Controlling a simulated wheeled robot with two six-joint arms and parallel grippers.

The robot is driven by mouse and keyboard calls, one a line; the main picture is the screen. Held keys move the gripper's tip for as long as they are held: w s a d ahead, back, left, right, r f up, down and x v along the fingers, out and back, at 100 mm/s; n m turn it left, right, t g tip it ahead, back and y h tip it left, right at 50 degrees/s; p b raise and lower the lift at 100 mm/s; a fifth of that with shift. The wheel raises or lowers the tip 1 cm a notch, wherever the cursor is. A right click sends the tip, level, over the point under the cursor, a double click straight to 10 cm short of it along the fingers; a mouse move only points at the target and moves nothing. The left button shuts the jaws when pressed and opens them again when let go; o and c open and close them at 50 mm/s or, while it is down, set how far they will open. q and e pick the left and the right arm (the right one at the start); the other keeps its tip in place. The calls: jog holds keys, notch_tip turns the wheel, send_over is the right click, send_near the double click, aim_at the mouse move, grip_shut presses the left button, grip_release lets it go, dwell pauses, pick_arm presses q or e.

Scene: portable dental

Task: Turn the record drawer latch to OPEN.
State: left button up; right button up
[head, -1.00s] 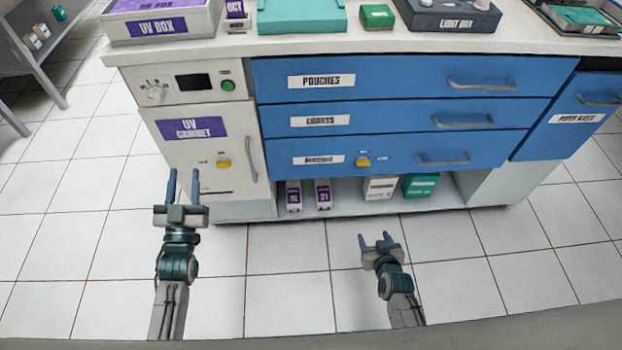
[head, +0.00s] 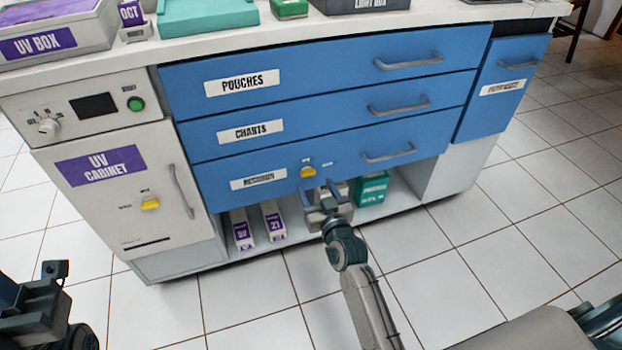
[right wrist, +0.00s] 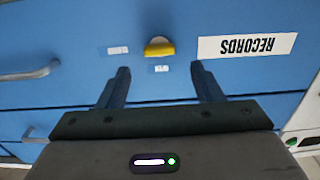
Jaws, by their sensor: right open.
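The record drawer latch (head: 307,171) is a small yellow handle on a pale round base, on the front of the blue RECORDS drawer (head: 215,172). In the right wrist view the yellow latch (right wrist: 160,48) lies about level, with two small labels beside it too small to read. My right gripper (head: 321,190) is open and empty, just below and in front of the latch. In the right wrist view its two fingers (right wrist: 160,68) point at the drawer front, with the latch between and beyond their tips, apart from them. Dark parts of my left arm show at the lower left; its fingers are not clear.
The UV cabinet (head: 105,205) stands left with its own yellow latch (head: 150,204). The CHARTS drawer (head: 350,122) and POUCHES drawer (head: 330,72) are above, shut. Purple-labelled boxes (head: 272,222) and a teal box (head: 371,190) sit on the low shelf. The tiled floor in front is clear.

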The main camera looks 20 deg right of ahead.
aim_at(309, 174)
jog(key=w, duration=0.5)
jog(key=c, duration=1)
